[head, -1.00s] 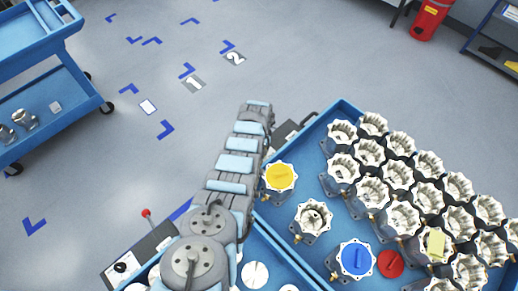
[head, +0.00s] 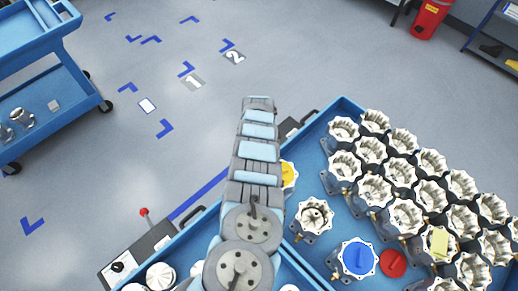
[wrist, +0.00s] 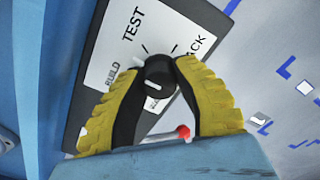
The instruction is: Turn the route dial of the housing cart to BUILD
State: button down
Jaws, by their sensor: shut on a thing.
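In the wrist view the route dial is a small round black knob (wrist: 160,78) with a short white line on its face. It sits on a dark panel with a white label plate (wrist: 122,50). TEST reads clearly on the left, ACK shows on the right, and other wording is partly covered by the fingers. My gripper (wrist: 158,72) has its two yellow ribbed fingers closed on either side of the knob. I cannot tell exactly which label the knob points at.
A red-tipped lever (wrist: 184,132) stands close to the fingers in the wrist view. Metal housings (head: 373,150) fill the cart, with blue (head: 358,258) and red (head: 393,263) round pieces near its front. Another blue cart (head: 75,85) stands at left. The floor between is clear.

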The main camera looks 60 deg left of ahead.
jog(key=n+b, duration=0.1)
jog(key=n, duration=0.1)
jog(key=shift+d+f+n+b, duration=0.1)
jog(key=shift+f+n+b, duration=0.15)
jog(key=shift+n+b, duration=0.15)
jog(key=shift+r+n+b, duration=0.1)
jog(key=shift+n+b, duration=0.85)
jog(key=shift+n, duration=0.55)
jog(key=c, duration=0.6)
grip_release()
jog(key=shift+c, duration=0.2)
jog(key=shift+r, duration=0.1)
jog(key=shift+r, duration=0.1)
notch_tip(320, 180, up, 12)
